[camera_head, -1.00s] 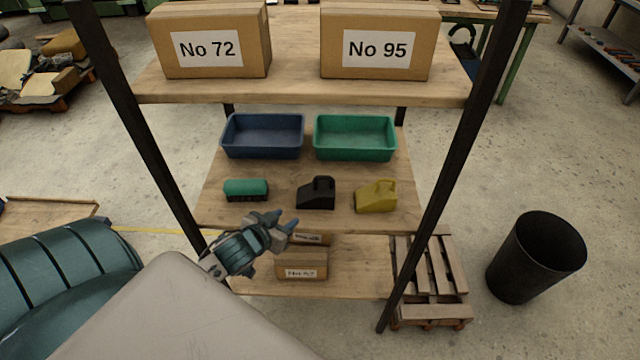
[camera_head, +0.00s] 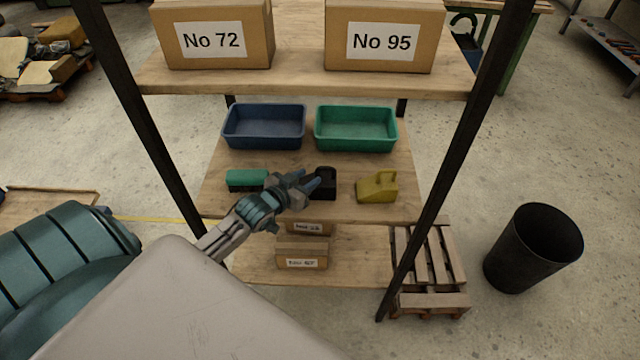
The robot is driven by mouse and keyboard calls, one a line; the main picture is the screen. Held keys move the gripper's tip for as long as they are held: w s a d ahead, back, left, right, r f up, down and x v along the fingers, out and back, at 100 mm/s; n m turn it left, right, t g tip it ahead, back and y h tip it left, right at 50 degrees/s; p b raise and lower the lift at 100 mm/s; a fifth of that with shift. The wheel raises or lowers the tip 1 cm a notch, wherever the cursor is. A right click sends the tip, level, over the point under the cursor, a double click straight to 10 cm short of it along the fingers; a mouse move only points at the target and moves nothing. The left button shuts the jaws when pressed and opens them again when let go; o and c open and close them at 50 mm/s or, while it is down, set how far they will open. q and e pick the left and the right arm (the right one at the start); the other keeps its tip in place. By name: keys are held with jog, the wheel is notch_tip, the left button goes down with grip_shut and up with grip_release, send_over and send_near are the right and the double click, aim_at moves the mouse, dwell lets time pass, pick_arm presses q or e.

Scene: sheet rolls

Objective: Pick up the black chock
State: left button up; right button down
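The black chock (camera_head: 326,183) stands on the middle shelf (camera_head: 225,205), between a green brush-like item (camera_head: 246,179) and a yellow chock (camera_head: 377,186). My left gripper (camera_head: 309,182) is at the front left of the black chock, its fingers pointing right and overlapping it in the picture. The fingers look parted, with a gap between the tips. They hide the left part of the black chock, and I cannot tell whether they touch it. My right gripper is out of the picture.
A blue bin (camera_head: 264,127) and a green bin (camera_head: 356,128) stand behind on the same shelf. Black rack posts (camera_head: 455,165) flank it. The top board (camera_head: 300,82) carries two boxes. Small boxes (camera_head: 302,252) sit on the bottom shelf.

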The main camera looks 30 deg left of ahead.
aim_at(316, 174)
pick_arm(q)
jog(key=x, duration=0.3)
jog(key=shift+w+d+f, duration=0.1)
jog(key=shift+w+f, duration=0.15)
jog(key=shift+s, duration=0.1)
grip_shut()
dwell(1.1)
